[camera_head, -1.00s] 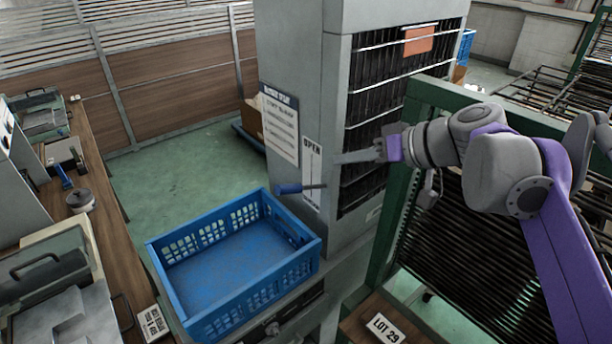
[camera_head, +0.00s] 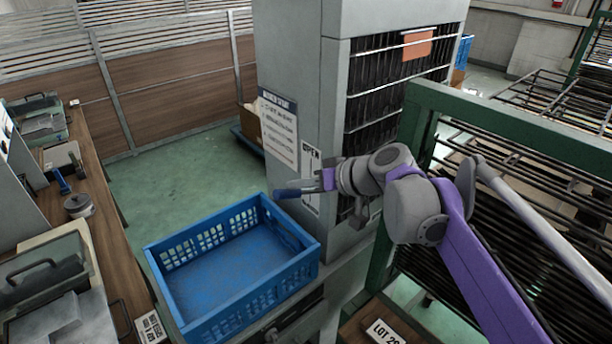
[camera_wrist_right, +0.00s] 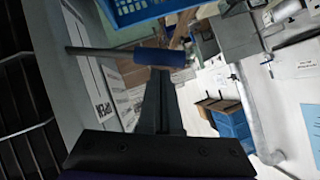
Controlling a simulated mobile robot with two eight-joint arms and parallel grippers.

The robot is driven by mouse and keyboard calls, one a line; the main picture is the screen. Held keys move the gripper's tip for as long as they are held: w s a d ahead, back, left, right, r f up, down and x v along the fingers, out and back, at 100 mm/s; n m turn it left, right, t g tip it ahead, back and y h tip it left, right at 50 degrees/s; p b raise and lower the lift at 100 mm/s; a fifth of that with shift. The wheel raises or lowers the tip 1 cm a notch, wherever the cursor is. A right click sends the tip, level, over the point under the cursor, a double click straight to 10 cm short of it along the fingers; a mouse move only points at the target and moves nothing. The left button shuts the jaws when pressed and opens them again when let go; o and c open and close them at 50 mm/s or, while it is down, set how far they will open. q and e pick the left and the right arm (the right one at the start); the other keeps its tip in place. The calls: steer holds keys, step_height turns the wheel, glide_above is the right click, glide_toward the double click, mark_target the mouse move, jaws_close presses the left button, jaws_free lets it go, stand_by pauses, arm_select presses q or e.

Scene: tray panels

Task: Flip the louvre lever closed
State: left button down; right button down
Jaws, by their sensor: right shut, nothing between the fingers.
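The louvre lever has a blue handle (camera_head: 286,193) and sticks out to the left from the side of the grey cabinet (camera_head: 300,70). An OPEN plate (camera_head: 311,160) is on the cabinet behind it; its lower part is partly hidden. My right gripper (camera_head: 308,186) is shut and empty, its fingertips at the lever and covering its rod in the head view. In the right wrist view the blue handle (camera_wrist_right: 168,57) lies crosswise at the tips of the shut fingers (camera_wrist_right: 160,72), with its metal rod running left. I cannot tell whether they touch. My left gripper is out of view.
A blue crate (camera_head: 160,270) stands below and left of the lever. A green rack (camera_head: 520,130) with dark shelves is at the right, close to my right arm. A workbench (camera_head: 105,215) runs along the left. Green floor lies open behind the crate.

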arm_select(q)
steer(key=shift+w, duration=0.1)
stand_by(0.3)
